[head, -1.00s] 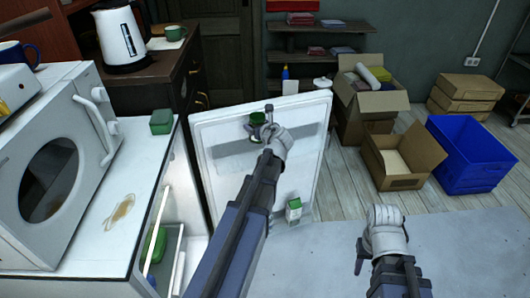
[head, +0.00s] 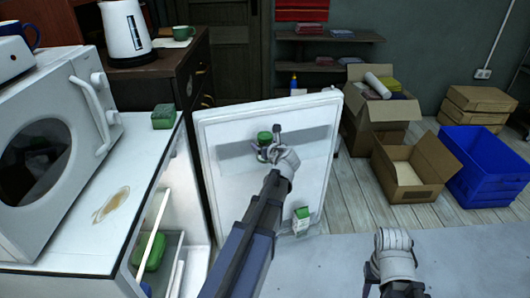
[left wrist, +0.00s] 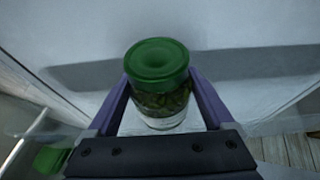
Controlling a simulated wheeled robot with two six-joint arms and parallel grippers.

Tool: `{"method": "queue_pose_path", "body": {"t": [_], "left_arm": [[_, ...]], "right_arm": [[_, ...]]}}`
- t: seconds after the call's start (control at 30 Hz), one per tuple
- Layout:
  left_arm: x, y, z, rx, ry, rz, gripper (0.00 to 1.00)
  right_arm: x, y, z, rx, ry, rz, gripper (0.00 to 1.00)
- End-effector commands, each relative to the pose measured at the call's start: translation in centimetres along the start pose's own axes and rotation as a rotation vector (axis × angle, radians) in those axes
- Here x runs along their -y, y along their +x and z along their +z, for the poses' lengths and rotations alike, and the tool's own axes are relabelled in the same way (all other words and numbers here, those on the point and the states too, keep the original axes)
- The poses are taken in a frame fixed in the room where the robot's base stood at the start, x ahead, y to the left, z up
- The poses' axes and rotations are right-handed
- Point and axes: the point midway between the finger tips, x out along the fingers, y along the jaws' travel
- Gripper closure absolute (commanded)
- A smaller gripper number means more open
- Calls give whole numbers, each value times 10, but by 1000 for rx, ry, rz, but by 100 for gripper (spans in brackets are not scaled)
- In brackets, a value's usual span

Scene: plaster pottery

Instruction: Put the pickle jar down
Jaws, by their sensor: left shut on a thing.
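The pickle jar (head: 264,139) has a green lid and a glass body with green contents and a pale label. My left gripper (head: 271,151) is shut on it in front of the inner face of the open white fridge door (head: 320,130). In the left wrist view the jar (left wrist: 160,95) stands upright between the two fingers, lid towards the camera. Its base is partly hidden, and I cannot tell whether it touches a door shelf. My right gripper (head: 369,271) is low at the right, apart from everything, its fingers mostly hidden.
A green and white carton (head: 301,219) stands low on the door. The fridge interior at left holds a green container (head: 152,250). The counter bears a microwave (head: 50,135) and a green box (head: 163,117). Cardboard boxes (head: 405,178) and a blue crate (head: 490,170) stand at right.

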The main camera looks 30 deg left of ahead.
Motion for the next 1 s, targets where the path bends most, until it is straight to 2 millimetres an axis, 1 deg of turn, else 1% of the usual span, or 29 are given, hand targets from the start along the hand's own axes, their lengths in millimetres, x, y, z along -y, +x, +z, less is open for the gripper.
{"method": "queue_pose_path", "body": {"t": [0.03, 0.27, 0.43, 0.47, 0.57, 0.77, 0.87, 0.97, 1.0], "left_arm": [[0, 2, -6, 1, 1, 0, 100], [0, 2, -3, 1, 1, 0, 100], [0, 3, -7, 1, 1, 0, 100], [0, 3, -7, 0, 0, 0, 12], [0, 3, -6, 0, 0, 0, 1], [0, 3, -6, 0, 0, 0, 0], [0, 1, -3, 0, 0, 0, 0], [-1, -11, -2, 0, 0, -1, 0], [-1, -18, -2, 0, 0, -1, 0]], "right_arm": [[0, 6, 0, 0, 0, 1, 55], [0, 4, 0, 0, 0, 1, 55], [0, 8, 0, 0, 0, 2, 55], [0, 7, 0, 0, 0, 2, 55], [0, 7, 0, 0, 0, 2, 55], [0, 7, 0, 0, 0, 2, 55], [0, 3, 0, 0, 0, 1, 55], [0, -2, 0, 0, 0, 1, 55], [-1, -6, 0, 0, 0, 0, 55]]}}
